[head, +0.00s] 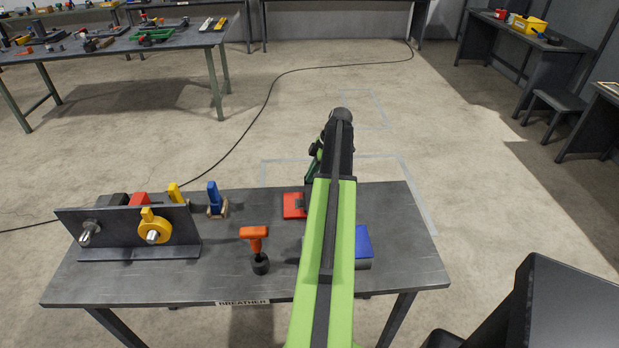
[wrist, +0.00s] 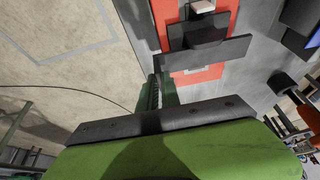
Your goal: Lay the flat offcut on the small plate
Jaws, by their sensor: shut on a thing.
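My gripper (wrist: 160,92) shows its green fingers in the wrist view. They are shut on a flat dark grey bar, which I take as the flat offcut (wrist: 215,53). The offcut extends right from the fingertips, over a red flat piece (wrist: 198,76). In the head view the red piece (head: 291,206) lies at the bench's back edge, left of my arm, with a dark part at its right. In the head view my gripper (head: 311,172) is mostly hidden by my arm. I cannot tell which piece is the small plate, or whether the offcut touches anything below.
On the bench (head: 215,285), a grey bracket (head: 120,228) with a yellow pulley (head: 154,232) stands left. A blue box (head: 363,243) sits right of my arm. The bench's front right is clear.

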